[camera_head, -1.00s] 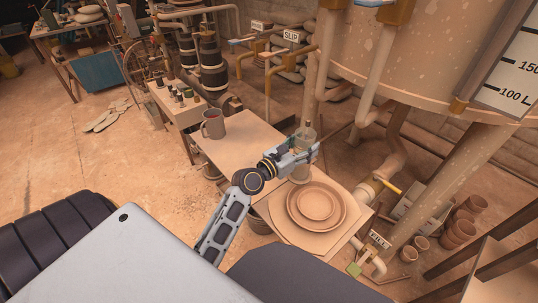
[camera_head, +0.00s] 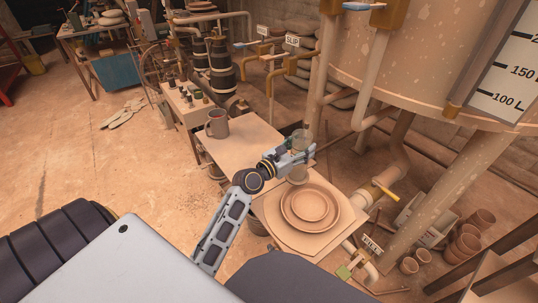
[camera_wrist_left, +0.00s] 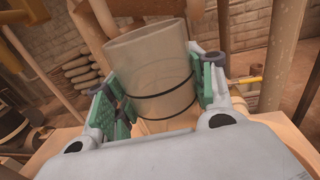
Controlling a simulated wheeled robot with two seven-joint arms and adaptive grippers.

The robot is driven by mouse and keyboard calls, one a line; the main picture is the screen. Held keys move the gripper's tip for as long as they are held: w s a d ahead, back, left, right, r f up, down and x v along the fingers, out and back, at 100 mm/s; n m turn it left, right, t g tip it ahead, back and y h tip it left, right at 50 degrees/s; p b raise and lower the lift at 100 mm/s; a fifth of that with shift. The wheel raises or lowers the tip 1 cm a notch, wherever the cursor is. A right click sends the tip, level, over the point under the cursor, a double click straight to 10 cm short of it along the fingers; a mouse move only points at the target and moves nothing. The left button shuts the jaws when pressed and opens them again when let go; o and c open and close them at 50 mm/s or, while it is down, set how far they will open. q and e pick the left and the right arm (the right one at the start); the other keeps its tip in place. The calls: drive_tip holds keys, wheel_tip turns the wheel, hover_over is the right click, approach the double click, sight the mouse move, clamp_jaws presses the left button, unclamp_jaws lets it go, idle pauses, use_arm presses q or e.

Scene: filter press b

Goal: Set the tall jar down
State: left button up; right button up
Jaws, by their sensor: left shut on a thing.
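The tall jar (camera_wrist_left: 150,70) is clear with a pale tint and has dark bands round it in the left wrist view. My left gripper (camera_head: 298,154) is shut on it, with green pads on both sides of its wall (camera_wrist_left: 158,97). In the head view the jar's top (camera_head: 301,138) shows above the fingers and its lower part (camera_head: 298,174) below them, over the worktable (camera_head: 240,150) beside the stacked plates. The jar looks near upright. I cannot tell whether its base touches the table. My right gripper is not in view.
Stacked clay plates (camera_head: 310,206) lie on a board (camera_head: 275,222) close in front of the jar. A grey mug (camera_head: 217,123) stands at the table's far left end. Pipes and a large tank (camera_head: 425,55) rise behind. The table between mug and jar is clear.

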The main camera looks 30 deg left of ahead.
use_arm(q)
drive_tip(key=w+a+n+y+b, duration=0.1)
drive_tip(key=w+a+y+b, duration=0.1)
drive_tip(key=w+a, duration=0.5)
drive_tip(key=w+a+n+y+b, duration=0.2)
drive_tip(key=w+a, duration=0.6)
drive_tip(key=a, duration=0.7)
drive_tip(key=shift+w+t+y+b, duration=0.25)
drive_tip(key=shift+y+b, duration=0.25)
drive_tip(key=shift+b, duration=0.35)
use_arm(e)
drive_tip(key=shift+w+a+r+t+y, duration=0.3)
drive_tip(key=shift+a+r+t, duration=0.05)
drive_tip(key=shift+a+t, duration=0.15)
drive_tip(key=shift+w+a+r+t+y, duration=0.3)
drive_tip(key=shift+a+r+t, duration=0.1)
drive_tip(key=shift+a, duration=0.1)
use_arm(q)
drive_tip(key=shift+a, duration=0.1)
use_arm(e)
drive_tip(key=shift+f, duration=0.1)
